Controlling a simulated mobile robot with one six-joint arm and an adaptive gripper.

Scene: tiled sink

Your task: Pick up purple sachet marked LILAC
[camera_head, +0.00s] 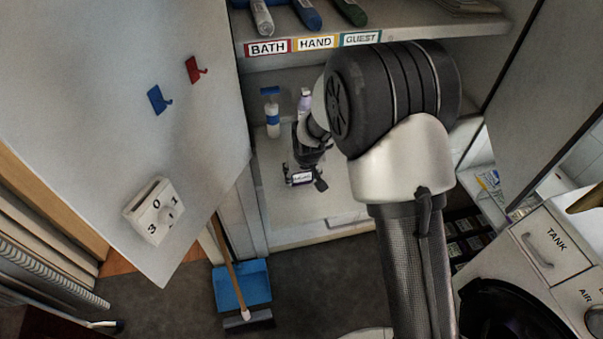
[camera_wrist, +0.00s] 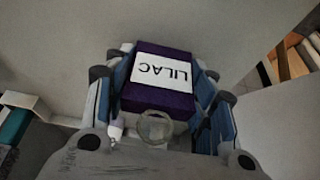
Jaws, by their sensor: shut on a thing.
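The purple sachet with a white LILAC label (camera_wrist: 160,97) sits between the fingers of my gripper (camera_wrist: 160,90) in the wrist view. The fingers are shut on its two sides. The label reads upside down there. In the head view the sachet (camera_head: 299,179) shows small and dark with its white label, at my gripper (camera_head: 305,178). It is inside the cabinet, over the lower shelf (camera_head: 335,195). I cannot tell whether it touches the shelf. My arm hides part of the cabinet's right side.
A spray bottle with blue parts (camera_head: 272,115) and a lilac-capped bottle (camera_head: 305,103) stand behind my gripper. The upper shelf (camera_head: 400,30) with BATH, HAND and GUEST labels is above. The open door (camera_head: 120,90) is at left. A squeegee broom (camera_head: 247,319) and blue dustpan (camera_head: 242,285) are below.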

